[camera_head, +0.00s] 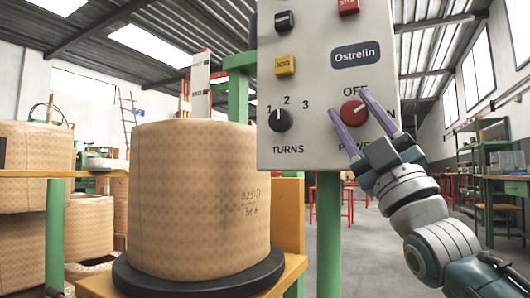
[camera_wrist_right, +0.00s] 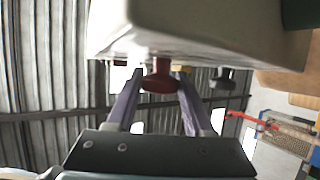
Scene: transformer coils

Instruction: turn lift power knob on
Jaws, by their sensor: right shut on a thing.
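A red power knob (camera_head: 353,113) sits at the lower right of a pale control panel (camera_head: 300,80), under the label OFF, with ON to its right and POWER below. Its white mark seems to point up and right. My right gripper (camera_head: 349,117) is shut on this knob, one purple finger on each side. The right wrist view shows the red knob (camera_wrist_right: 159,78) between the two fingers, under the panel's edge. The fingers partly cover the ON and POWER labels. My left gripper is not in view.
The panel also has a black TURNS knob (camera_head: 279,120), a yellow JOG button (camera_head: 284,65), and black and red buttons above. A large wrapped coil (camera_head: 198,200) stands on a black disc left of the panel. A green post (camera_head: 328,235) stands below the panel.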

